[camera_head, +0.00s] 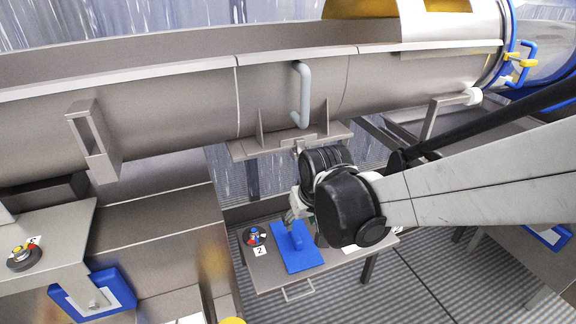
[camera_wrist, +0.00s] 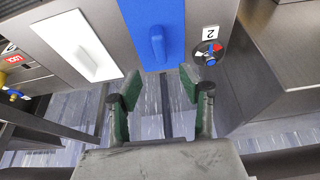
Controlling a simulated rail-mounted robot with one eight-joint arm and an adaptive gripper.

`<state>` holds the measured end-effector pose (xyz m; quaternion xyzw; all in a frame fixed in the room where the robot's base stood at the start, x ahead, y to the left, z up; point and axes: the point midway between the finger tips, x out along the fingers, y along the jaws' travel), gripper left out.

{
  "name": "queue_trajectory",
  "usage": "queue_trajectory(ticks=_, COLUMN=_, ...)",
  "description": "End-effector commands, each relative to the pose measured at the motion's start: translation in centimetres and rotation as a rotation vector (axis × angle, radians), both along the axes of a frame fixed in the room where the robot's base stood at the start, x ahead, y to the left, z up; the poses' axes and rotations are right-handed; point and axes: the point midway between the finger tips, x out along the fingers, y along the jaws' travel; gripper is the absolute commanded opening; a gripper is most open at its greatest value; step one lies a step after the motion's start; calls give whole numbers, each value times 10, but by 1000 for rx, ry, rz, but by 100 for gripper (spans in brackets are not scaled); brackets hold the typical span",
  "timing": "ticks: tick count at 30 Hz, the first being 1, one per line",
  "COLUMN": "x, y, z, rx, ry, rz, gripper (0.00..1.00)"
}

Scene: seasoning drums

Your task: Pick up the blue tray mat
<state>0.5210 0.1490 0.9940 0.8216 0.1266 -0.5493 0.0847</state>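The blue tray mat (camera_head: 297,256) lies flat on a small metal table in the head view, with a raised blue handle (camera_head: 296,240) on it. In the wrist view the blue mat (camera_wrist: 140,18) is at the top middle, and its handle (camera_wrist: 157,44) stands up near the mat's near edge. My gripper (camera_wrist: 158,72) has its two green-padded fingers apart with nothing between them, just short of the mat's near edge in that view. In the head view my wrist partly hides the gripper and the mat's right side. I cannot tell the gripper's height above the mat.
A control knob (camera_wrist: 208,52) with a "2" label stands right of the mat in the wrist view. The metal table (camera_head: 262,275) has a front handle (camera_head: 297,291). A large metal drum (camera_head: 180,100) runs behind and above.

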Motion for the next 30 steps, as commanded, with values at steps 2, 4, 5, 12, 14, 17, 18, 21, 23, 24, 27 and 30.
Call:
queue_trajectory(ticks=2, x=4, y=1, z=-11, rx=0, ry=0, rz=0, gripper=40)
queue_trajectory(ticks=4, x=8, y=2, z=-19, rx=0, ry=0, rz=0, gripper=40)
queue_trajectory(ticks=5, x=9, y=3, z=-23, rx=0, ry=0, rz=0, gripper=40)
queue_trajectory(ticks=12, x=17, y=5, z=-41, rx=0, ry=0, rz=0, gripper=40)
queue_trajectory(ticks=14, x=17, y=5, z=-43, rx=0, ry=0, rz=0, gripper=40)
queue_trajectory(ticks=17, x=18, y=5, z=-46, rx=0, ry=0, rz=0, gripper=40)
queue_trajectory(ticks=18, x=19, y=6, z=-48, rx=0, ry=0, rz=-1, gripper=40)
queue_trajectory(ticks=21, x=23, y=7, z=-57, rx=0, ry=0, rz=-1, gripper=40)
queue_trajectory(ticks=23, x=26, y=8, z=-64, rx=0, ry=0, rz=0, gripper=40)
queue_trajectory(ticks=24, x=28, y=8, z=-69, rx=0, ry=0, rz=0, gripper=40)
queue_trajectory(ticks=27, x=32, y=10, z=-80, rx=0, ry=0, rz=0, gripper=40)
queue_trajectory(ticks=30, x=35, y=11, z=-88, rx=0, ry=0, rz=0, gripper=40)
